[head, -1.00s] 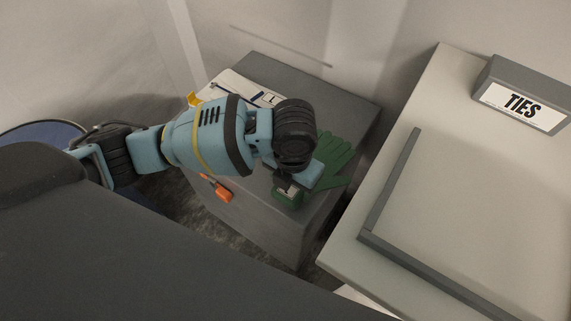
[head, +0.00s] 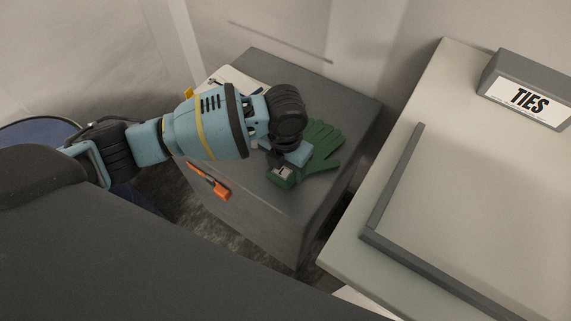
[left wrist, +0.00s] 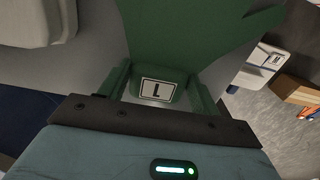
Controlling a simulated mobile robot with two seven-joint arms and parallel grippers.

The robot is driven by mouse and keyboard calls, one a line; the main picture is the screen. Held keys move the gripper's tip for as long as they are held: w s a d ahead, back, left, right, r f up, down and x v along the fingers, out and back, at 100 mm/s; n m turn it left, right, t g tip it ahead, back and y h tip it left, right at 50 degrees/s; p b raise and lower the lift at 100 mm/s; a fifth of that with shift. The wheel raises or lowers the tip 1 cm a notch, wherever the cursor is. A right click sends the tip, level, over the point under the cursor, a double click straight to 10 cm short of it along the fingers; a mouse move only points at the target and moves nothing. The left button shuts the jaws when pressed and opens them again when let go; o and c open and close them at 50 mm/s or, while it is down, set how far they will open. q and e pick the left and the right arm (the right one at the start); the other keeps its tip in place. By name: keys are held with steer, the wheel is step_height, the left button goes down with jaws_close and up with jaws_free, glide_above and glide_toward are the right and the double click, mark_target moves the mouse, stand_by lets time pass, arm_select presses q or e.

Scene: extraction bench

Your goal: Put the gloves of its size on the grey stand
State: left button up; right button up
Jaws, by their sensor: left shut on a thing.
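The green gloves (head: 318,147) are over the top of the grey stand (head: 345,95), fingers toward the upper right. I cannot tell if they rest on it or are just above it. Their cuff carries a white tag, and in the left wrist view the gloves (left wrist: 190,35) show the letter L on it. My left gripper (head: 288,160) is shut on the cuff end, and its fingers flank the tag in the left wrist view (left wrist: 160,92). My left wrist hides part of the stand top. My right gripper is not in view.
A white sheet (head: 232,78) lies at the stand's back left, partly hidden. An orange-handled tool (head: 220,190) is at its front left edge. A pale table with a grey rail (head: 395,190) and a TIES sign (head: 525,98) stands right. A tag M (left wrist: 277,59) shows in the left wrist view.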

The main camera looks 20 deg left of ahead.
arm_select(q)
steer(key=o, duration=1)
step_height(320, 180, up, 12)
steer(key=shift+r+p, duration=0.1)
steer(key=shift+p, duration=1.05)
